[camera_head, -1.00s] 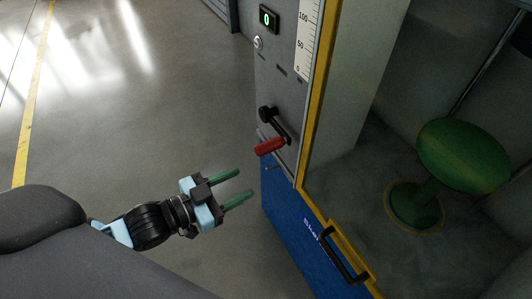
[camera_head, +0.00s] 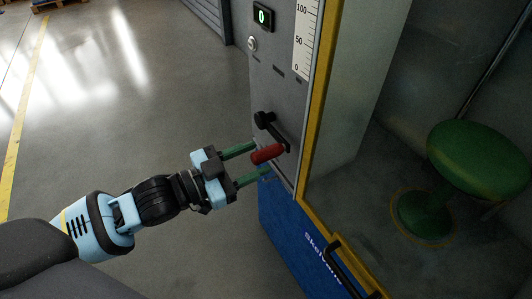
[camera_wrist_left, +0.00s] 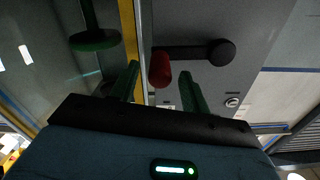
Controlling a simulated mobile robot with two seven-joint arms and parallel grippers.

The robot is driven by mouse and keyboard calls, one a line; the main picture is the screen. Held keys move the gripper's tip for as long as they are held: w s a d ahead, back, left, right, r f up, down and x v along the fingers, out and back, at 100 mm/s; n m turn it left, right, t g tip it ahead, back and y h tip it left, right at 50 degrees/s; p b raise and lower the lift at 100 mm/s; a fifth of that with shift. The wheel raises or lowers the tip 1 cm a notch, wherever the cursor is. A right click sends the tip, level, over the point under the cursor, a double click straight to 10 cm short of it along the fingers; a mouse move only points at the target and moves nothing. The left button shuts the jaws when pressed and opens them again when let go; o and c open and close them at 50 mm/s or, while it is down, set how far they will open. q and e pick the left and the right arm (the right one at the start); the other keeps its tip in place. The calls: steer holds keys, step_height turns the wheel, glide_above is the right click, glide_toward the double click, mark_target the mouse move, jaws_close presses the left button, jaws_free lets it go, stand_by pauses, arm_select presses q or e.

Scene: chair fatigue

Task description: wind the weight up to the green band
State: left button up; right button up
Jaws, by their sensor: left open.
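A black crank (camera_head: 265,122) with a red handle (camera_head: 267,154) is mounted on the grey panel (camera_head: 272,92) of the machine. My left gripper (camera_head: 256,160) is open, its two green fingers on either side of the red handle. The left wrist view also shows the red handle (camera_wrist_left: 160,70) in the gap between the open fingers (camera_wrist_left: 158,80), nearer the left one; I cannot tell whether they touch. A display (camera_head: 263,16) reads 0. A ruler scale (camera_head: 304,38) shows 0, 50 and 100. No weight or green band is visible. My right gripper is not in view.
A yellow-edged enclosure (camera_head: 318,110) stands right of the panel, with a green stool (camera_head: 478,160) inside. A black door handle (camera_head: 345,268) sits low on it. The blue machine base (camera_head: 290,235) is below the panel.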

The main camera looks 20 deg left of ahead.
mark_target(282, 148)
arm_select(q)
steer(key=shift+x, duration=1.85)
jaws_close()
